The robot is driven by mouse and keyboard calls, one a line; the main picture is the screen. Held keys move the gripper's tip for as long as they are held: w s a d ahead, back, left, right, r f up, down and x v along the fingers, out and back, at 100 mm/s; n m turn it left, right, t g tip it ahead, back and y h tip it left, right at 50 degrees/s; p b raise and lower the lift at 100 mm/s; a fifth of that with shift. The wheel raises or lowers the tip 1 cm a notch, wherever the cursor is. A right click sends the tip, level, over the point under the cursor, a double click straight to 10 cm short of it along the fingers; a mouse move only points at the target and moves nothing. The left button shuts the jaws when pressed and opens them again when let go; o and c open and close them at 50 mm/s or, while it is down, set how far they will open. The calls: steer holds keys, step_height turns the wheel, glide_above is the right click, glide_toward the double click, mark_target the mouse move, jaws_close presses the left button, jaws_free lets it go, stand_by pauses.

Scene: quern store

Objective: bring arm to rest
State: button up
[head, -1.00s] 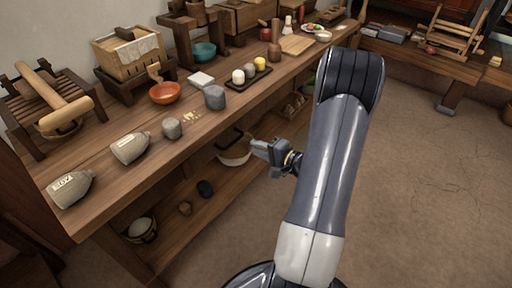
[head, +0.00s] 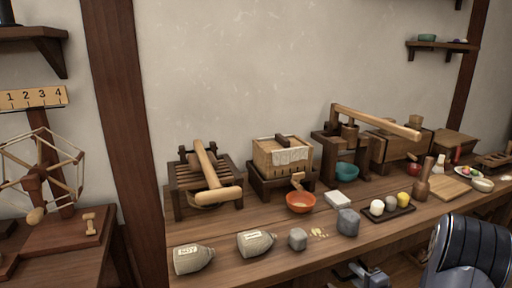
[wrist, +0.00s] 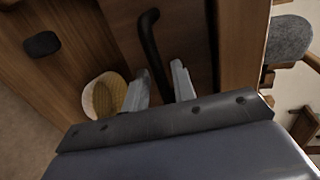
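My gripper (head: 372,277) shows at the bottom edge of the head view, in front of the workbench (head: 255,275) edge and low beside it. In the wrist view its two pale fingers (wrist: 160,80) stand apart with nothing between them that I can see them hold. A dark curved bar (wrist: 151,45) shows beyond the fingers; I cannot tell how far off it is. My arm's dark upper link fills the lower right corner of the head view.
On the bench lie two grey jars (head: 192,259) (head: 256,243), grey stones (head: 348,222), an orange bowl (head: 300,202) and a dark tray (head: 389,213). A wooden press (head: 205,182) stands behind. A basket (wrist: 104,96) shows in the wrist view.

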steer(key=shift+p+v, duration=0.4)
steer(key=shift+v, duration=0.55)
steer(key=shift+f, duration=0.1)
